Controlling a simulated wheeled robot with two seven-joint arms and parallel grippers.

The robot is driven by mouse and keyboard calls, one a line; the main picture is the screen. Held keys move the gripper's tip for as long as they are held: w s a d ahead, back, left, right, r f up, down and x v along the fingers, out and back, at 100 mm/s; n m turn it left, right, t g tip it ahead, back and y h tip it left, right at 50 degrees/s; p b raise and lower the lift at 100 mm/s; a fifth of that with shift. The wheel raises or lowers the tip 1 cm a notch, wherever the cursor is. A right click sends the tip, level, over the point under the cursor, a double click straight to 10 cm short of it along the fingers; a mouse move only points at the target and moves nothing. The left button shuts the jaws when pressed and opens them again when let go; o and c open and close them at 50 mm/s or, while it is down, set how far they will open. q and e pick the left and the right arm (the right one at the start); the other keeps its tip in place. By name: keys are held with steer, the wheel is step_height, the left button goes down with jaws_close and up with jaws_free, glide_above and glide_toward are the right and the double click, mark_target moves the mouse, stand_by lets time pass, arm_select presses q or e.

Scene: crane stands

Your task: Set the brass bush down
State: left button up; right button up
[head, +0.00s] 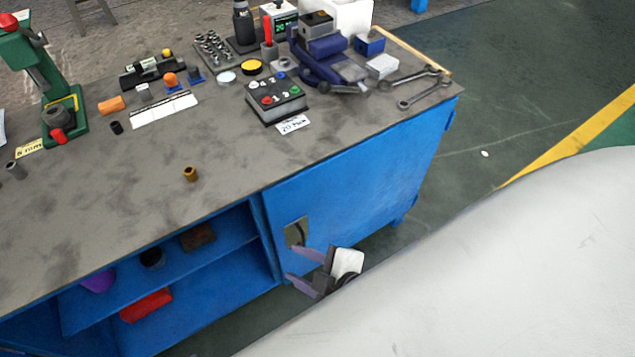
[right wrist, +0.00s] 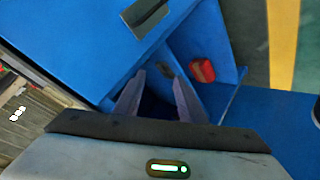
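The brass bush (head: 190,174) stands on the grey bench top (head: 232,150), behind the front edge, in the head view. No gripper touches it. My right gripper (head: 291,265) is below the bench top, in front of the blue cabinet, to the right of and lower than the bush. In the right wrist view its two fingers (right wrist: 158,76) are apart, with nothing between them. The bush does not show in the right wrist view. My left gripper is in neither view.
A button box (head: 276,100), a blue vise (head: 325,55), spanners (head: 425,90) and a green press (head: 45,85) stand farther back. The bench around the bush is clear.

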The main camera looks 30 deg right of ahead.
steer(key=s+d+f+m+g, duration=0.1)
steer(key=s+f+m, duration=0.2)
steer(key=s+m, duration=0.2)
steer(key=m, duration=0.3)
steer(key=shift+f+m, duration=0.35)
steer(key=shift+m, duration=0.05)
steer(key=shift+r, duration=0.15)
stand_by(1.5)
